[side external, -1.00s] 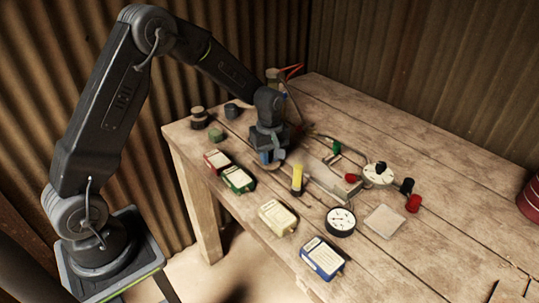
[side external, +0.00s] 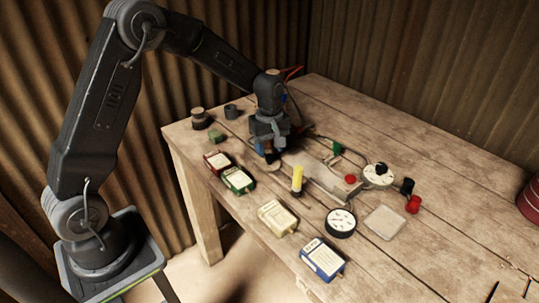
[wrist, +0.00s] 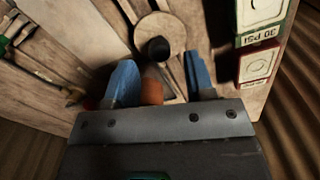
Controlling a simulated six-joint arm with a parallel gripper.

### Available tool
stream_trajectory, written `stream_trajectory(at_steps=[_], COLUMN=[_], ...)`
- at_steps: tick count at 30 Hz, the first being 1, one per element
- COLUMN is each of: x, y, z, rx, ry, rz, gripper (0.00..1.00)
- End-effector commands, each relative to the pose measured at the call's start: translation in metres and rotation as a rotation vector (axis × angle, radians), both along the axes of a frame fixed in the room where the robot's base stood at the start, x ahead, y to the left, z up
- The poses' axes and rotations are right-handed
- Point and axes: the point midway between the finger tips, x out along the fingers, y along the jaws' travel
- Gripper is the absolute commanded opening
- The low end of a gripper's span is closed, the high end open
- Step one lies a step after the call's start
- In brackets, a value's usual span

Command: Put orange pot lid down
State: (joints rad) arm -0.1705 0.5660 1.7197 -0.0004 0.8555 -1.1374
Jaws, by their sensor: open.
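My gripper (wrist: 160,80) is open, its blue fingertips spread apart in the wrist view; in the side view it hangs low over the table's far left part (side external: 266,150). A short orange-brown rounded piece (wrist: 151,90) shows between the fingers, with no clear grip on it. I cannot tell for sure whether it is the orange pot lid. Just beyond the fingertips a round tan disc (wrist: 168,28) lies on the wood with a black knob (wrist: 158,49) over it. In the side view the gripper hides most of this spot.
Red (side external: 217,162), green (side external: 238,180), cream (side external: 277,217) and blue (side external: 322,258) boxes line the near edge. A yellow cylinder (side external: 297,180), a black-rimmed gauge (side external: 341,222) and a red button (side external: 350,179) are to the right. The table's right side is mostly clear.

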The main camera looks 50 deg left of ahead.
Motion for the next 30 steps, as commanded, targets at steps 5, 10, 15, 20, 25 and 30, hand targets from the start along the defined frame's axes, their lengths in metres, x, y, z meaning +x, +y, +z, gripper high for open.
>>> stream_trajectory(at_steps=[5,10,15,20,25,30], x=[0.001,0.001,0.0,-0.003,-0.032,-0.091], y=[0.0,0.0,0.0,-0.002,-0.017,-0.04], z=[0.041,0.068,0.082,0.089,0.125,0.167], rx=[0.001,0.001,0.001,0.002,0.018,0.065], ry=[-0.004,-0.002,-0.001,-0.008,-0.074,-0.179], rz=[0.0,0.0,0.0,-0.018,-0.182,-0.478], gripper=[0.49,0.49,0.49,0.49,0.49,0.49])
